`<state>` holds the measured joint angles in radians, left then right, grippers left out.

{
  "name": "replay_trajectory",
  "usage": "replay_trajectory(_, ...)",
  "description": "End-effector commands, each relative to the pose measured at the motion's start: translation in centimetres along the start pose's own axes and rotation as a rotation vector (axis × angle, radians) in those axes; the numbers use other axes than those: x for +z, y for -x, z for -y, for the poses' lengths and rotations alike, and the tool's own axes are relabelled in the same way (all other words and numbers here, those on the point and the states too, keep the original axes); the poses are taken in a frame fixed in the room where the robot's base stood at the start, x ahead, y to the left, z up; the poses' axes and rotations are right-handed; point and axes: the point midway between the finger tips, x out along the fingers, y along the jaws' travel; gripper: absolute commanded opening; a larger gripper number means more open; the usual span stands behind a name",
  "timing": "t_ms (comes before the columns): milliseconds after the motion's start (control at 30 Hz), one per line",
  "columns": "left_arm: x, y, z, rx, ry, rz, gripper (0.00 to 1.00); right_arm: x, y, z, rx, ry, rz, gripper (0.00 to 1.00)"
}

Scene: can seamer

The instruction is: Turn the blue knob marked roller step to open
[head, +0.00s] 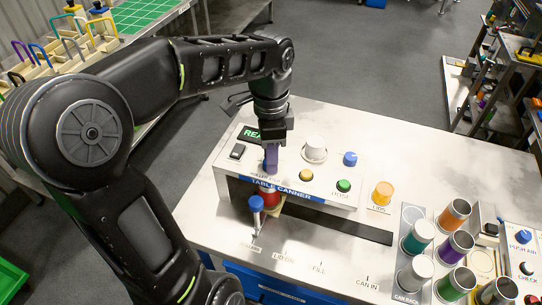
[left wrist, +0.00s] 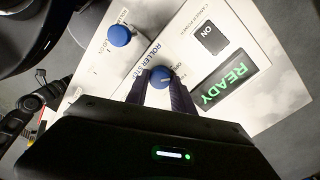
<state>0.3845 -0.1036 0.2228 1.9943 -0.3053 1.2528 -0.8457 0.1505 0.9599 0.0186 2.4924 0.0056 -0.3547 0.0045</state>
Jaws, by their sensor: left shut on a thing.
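The blue roller step knob (left wrist: 163,72) sits on the white panel of the table canner (head: 330,190), next to printed ROLLER STEP lettering. A short light pointer mark shows on the knob, but the setting it points at is too small to read. My left gripper (head: 270,166) points down onto the panel, and its dark fingers hide the knob in the head view. In the left wrist view the fingers stand on both sides of the knob, shut on it. My right gripper is not in view.
A blue-topped lever (head: 256,204) stands just in front of the panel. A green READY display (left wrist: 222,83) and a black ON switch (left wrist: 210,38) are close by.

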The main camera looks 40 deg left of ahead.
Motion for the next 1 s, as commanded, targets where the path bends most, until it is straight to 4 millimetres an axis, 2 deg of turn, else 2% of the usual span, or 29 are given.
replay_trajectory(500, 0.05, 0.06, 0.13, -0.002, 0.419, -0.026, 0.00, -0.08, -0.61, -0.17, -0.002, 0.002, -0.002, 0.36)
replay_trajectory(733, 0.08, 0.09, 0.14, -0.002, 0.502, -0.031, 0.00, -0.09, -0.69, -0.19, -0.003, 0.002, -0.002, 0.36)
replay_trajectory(1000, 0.09, 0.11, 0.15, -0.002, 0.522, -0.032, 0.00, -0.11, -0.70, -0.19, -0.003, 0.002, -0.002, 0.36)
